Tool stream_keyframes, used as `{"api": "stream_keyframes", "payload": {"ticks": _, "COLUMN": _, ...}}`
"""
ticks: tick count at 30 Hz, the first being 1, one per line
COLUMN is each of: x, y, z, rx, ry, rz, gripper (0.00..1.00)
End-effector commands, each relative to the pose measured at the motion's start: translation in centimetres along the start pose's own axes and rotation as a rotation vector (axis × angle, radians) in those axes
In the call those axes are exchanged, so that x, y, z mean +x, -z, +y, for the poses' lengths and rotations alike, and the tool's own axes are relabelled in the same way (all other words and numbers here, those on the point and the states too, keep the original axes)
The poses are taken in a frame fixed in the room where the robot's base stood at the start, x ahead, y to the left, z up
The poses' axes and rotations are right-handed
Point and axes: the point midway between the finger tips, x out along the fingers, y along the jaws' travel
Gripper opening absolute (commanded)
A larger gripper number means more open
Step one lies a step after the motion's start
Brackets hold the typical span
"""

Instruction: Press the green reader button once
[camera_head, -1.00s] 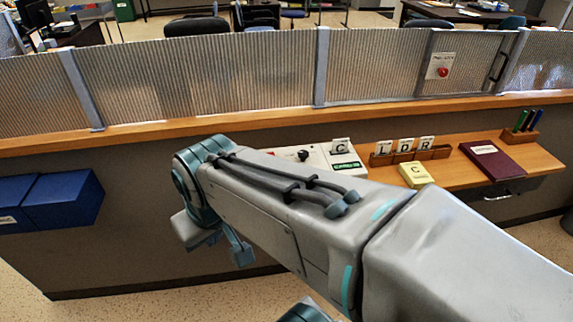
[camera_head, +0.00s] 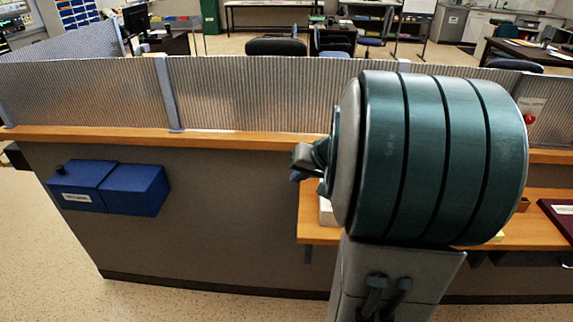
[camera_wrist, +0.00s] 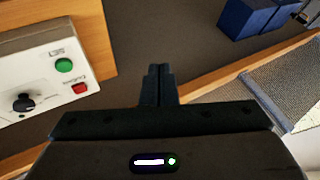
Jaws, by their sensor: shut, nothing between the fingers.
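The green button (camera_wrist: 64,65) shows in the wrist view on a pale panel (camera_wrist: 38,62), beside the word SET. A red button (camera_wrist: 80,88) and a black knob (camera_wrist: 22,102) are on the same panel. My gripper (camera_wrist: 158,70) is shut and empty, to the right of the green button and apart from it. In the head view my gripper (camera_head: 308,165) shows only in part, left of my large arm joint. The panel is mostly hidden behind my arm there, with a pale edge (camera_head: 327,212) visible. The green button is hidden in the head view.
Blue boxes (camera_head: 135,188) are on the counter front at left. The wooden shelf (camera_head: 318,233) holds a dark red book (camera_head: 562,212) at right. A ribbed glass screen (camera_head: 250,95) stands along the counter top (camera_head: 235,140). A red button (camera_head: 530,118) on the screen is partly hidden.

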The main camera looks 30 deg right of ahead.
Motion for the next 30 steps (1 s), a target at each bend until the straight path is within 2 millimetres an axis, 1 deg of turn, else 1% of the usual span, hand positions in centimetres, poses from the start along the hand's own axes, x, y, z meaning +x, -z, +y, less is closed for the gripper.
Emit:
{"api": "stream_keyframes", "payload": {"ticks": 1, "x": 0.2, "y": 1.8, "z": 2.8, "rx": 0.053, "ry": -0.002, "rz": 0.044, "gripper": 0.00}}
{"api": "stream_keyframes", "payload": {"ticks": 3, "x": 0.3, "y": 3.8, "z": 5.8, "rx": 0.102, "ry": -0.004, "rz": 0.104, "gripper": 0.00}}
{"api": "stream_keyframes", "payload": {"ticks": 6, "x": 0.2, "y": 5.6, "z": 9.1, "rx": 0.148, "ry": -0.011, "rz": 0.169, "gripper": 0.00}}
{"api": "stream_keyframes", "payload": {"ticks": 9, "x": 0.1, "y": 6.5, "z": 11.2, "rx": 0.174, "ry": -0.019, "rz": 0.208, "gripper": 0.00}}
{"api": "stream_keyframes", "payload": {"ticks": 13, "x": 0.0, "y": 7.0, "z": 12.2, "rx": 0.187, "ry": -0.024, "rz": 0.229, "gripper": 0.00}}
{"api": "stream_keyframes", "payload": {"ticks": 23, "x": 0.0, "y": 7.0, "z": 12.2, "rx": 0.186, "ry": -0.024, "rz": 0.228, "gripper": 0.00}}
{"api": "stream_keyframes", "payload": {"ticks": 30, "x": 1.0, "y": 6.4, "z": 12.8, "rx": 0.186, "ry": -0.024, "rz": 0.226, "gripper": 0.00}}
